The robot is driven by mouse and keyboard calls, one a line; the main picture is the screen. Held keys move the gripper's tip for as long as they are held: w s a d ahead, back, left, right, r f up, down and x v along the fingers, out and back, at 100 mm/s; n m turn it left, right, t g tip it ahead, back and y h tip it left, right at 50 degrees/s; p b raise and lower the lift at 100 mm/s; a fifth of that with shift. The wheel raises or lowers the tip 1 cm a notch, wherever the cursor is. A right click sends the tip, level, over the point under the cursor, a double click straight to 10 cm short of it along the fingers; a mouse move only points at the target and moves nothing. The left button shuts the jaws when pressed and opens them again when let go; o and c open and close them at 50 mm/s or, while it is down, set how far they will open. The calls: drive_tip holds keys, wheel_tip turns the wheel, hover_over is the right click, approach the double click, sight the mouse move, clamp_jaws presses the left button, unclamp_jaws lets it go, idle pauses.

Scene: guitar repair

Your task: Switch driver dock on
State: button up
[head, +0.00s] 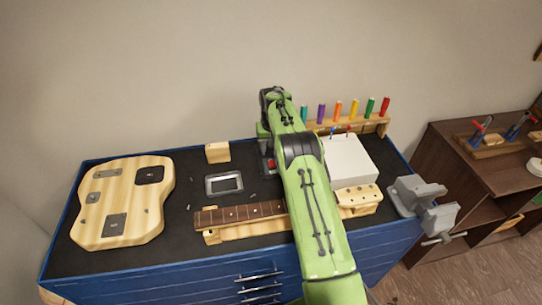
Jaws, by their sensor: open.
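My green arm reaches up across the workbench from the bottom, bends at the back and points down. My gripper (266,153) is at its end, low over the back middle of the bench, mostly hidden by the arm and too small to see its fingers clearly. A small dark item with a red patch (270,164) shows right at the gripper. It may be the driver dock and its switch, but I cannot tell, nor whether the gripper touches it. A wooden rack (374,124) of several coloured-handled drivers stands at the back right.
The blue workbench (190,283) has a dark mat. On it are a guitar body (135,202), a guitar neck (240,214), a metal tray (224,184), a wooden block (217,152) and a white box (349,161). A grey vise (423,205) sits at the right edge.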

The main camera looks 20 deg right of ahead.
wheel_tip(320, 180, up, 10)
drive_tip(key=s+p, duration=0.1)
drive_tip(key=shift+r, duration=0.25)
drive_tip(key=shift+a, duration=0.1)
wheel_tip(320, 180, up, 8)
hover_over(272, 164)
drive_tip(key=s+a, duration=0.3)
drive_tip(key=s+a+r+n+t, duration=0.1)
drive_tip(key=s+a+r, duration=0.2)
drive_tip(key=s+r, duration=0.4)
drive_tip(key=s+a+r+t, duration=0.1)
drive_tip(key=s+a+r, duration=0.25)
drive_tip(key=s, duration=0.45)
drive_tip(key=s+a+f+t, duration=0.1)
drive_tip(key=s+f, duration=0.1)
drive_tip(key=s, duration=0.9)
drive_tip(key=s+a+f+n+t, duration=0.1)
drive_tip(key=s+f, duration=0.2)
drive_tip(key=s, duration=0.8)
drive_tip(key=shift+s+a+f, duration=0.15)
drive_tip(key=shift+a+f, duration=0.05)
drive_tip(key=shift+f, duration=0.1)
